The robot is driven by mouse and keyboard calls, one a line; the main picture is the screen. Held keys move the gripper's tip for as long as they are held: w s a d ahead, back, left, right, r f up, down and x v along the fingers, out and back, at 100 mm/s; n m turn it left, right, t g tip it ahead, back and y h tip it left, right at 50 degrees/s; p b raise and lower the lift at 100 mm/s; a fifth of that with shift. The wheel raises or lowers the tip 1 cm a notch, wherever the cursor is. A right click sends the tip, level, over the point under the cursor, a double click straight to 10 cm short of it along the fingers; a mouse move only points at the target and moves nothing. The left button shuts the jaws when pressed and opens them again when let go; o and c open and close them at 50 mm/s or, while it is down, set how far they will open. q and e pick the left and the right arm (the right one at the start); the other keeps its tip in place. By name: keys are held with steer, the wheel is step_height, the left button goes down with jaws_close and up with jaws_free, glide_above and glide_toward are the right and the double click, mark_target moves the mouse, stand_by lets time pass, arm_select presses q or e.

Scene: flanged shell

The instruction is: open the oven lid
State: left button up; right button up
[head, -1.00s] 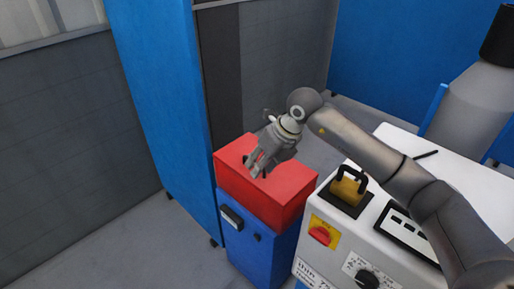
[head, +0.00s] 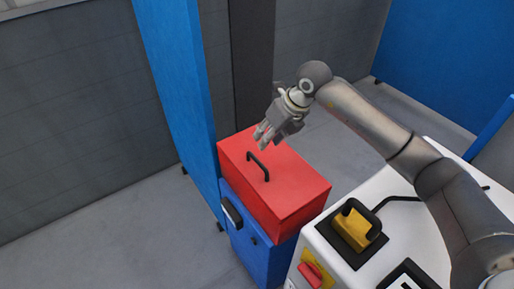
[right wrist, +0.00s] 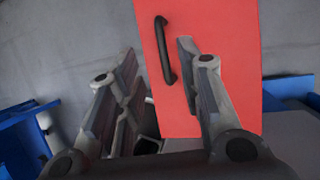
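The oven is a blue box (head: 258,252) with a red lid (head: 290,192) on top. The lid is shut. A black bar handle (head: 257,166) stands on the lid and shows in full. My right gripper (head: 263,139) is above the lid's far side, beyond the handle and apart from it, with its fingers pointing down. In the right wrist view the fingers (right wrist: 157,55) are spread with nothing held. The handle (right wrist: 164,50) appears between them there, farther off on the red lid (right wrist: 215,30). My left gripper is not in view.
A white machine with a yellow-and-black part (head: 357,229) and a red knob (head: 310,274) stands right of the oven. A tall blue panel (head: 175,80) stands close on the left. The grey floor at left (head: 100,230) is clear.

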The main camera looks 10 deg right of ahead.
steer(key=p+x, duration=0.1)
steer(key=x, duration=0.8)
steer(key=shift+w+a+f+p, duration=0.1)
steer(key=shift+f+p, duration=0.2)
steer(key=shift+p, duration=0.05)
jaws_close()
